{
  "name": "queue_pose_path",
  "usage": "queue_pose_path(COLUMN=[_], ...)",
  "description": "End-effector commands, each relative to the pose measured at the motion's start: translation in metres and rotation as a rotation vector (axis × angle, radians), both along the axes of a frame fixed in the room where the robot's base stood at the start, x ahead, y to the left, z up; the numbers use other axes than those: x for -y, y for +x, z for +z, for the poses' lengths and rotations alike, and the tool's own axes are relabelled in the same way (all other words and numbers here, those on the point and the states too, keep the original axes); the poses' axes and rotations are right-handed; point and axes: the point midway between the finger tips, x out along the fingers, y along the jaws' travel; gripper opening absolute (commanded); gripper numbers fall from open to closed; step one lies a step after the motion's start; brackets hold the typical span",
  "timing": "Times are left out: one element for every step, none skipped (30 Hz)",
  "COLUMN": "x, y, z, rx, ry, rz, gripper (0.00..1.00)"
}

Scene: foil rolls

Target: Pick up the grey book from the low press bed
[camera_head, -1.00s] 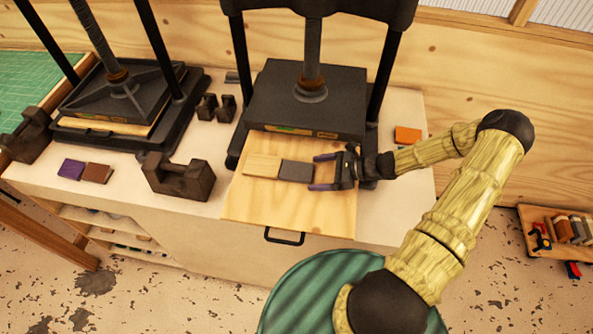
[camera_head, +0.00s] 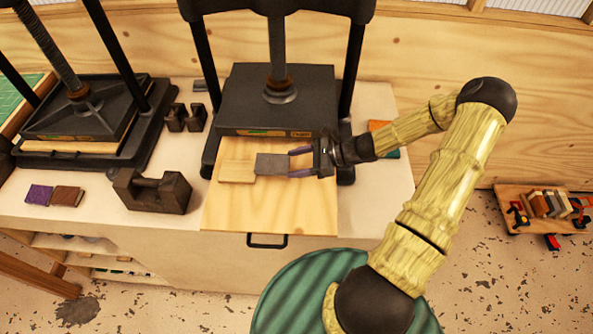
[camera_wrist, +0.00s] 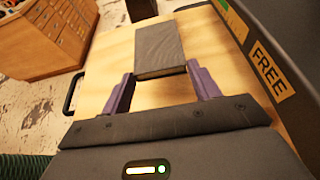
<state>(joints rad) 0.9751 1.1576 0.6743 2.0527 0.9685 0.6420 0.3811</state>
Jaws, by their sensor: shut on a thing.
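The grey book (camera_head: 272,164) is above the pale wooden press bed (camera_head: 270,212) in the head view, looking slightly raised off it. My gripper (camera_head: 289,163) comes in from the right and is shut on the book's near end. In the wrist view the grey book (camera_wrist: 160,46) lies between the two purple fingertips of my gripper (camera_wrist: 160,73), one at each side. A pale wooden block (camera_head: 237,172) lies on the bed just left of the book. In the wrist view I cannot see this block.
The black press platen (camera_head: 275,98) stands right behind the bed, with posts either side. Its "FREE" label (camera_wrist: 268,70) is close on the right in the wrist view. A dark iron block (camera_head: 152,190) stands left of the bed. The bed's front is bare.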

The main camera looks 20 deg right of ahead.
Motion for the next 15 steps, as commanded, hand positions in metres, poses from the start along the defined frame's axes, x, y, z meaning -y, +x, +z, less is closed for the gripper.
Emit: queue_pose_path(x=[0.000, 0.000, 0.000, 0.000, 0.000, 0.000, 0.000, 0.000, 0.000, 0.000, 0.000, 0.000, 0.000, 0.000, 0.000], y=[0.000, 0.000, 0.000, 0.000, 0.000, 0.000, 0.000, 0.000, 0.000, 0.000, 0.000, 0.000, 0.000, 0.000, 0.000], z=[0.007, 0.012, 0.019, 0.024, 0.028, 0.033, 0.037, 0.040, 0.044, 0.047, 0.049, 0.051, 0.052, 0.053, 0.053], rx=[0.004, 0.004, 0.003, 0.004, 0.003, 0.002, 0.001, 0.002, 0.002, 0.002, 0.001, 0.001, 0.001, 0.000, 0.000], ry=[-0.003, -0.003, -0.003, -0.003, -0.003, -0.003, -0.003, -0.003, -0.002, -0.001, 0.000, 0.000, 0.000, 0.000, 0.001], rz=[0.001, 0.001, 0.001, 0.001, 0.002, 0.000, 0.000, 0.000, 0.001, 0.001, 0.000, 0.000, 0.000, 0.000, 0.000], gripper=[0.37, 0.37, 0.37, 0.37, 0.37, 0.37, 0.37, 0.37, 0.37, 0.37, 0.37, 0.37, 0.37, 0.37, 0.37])
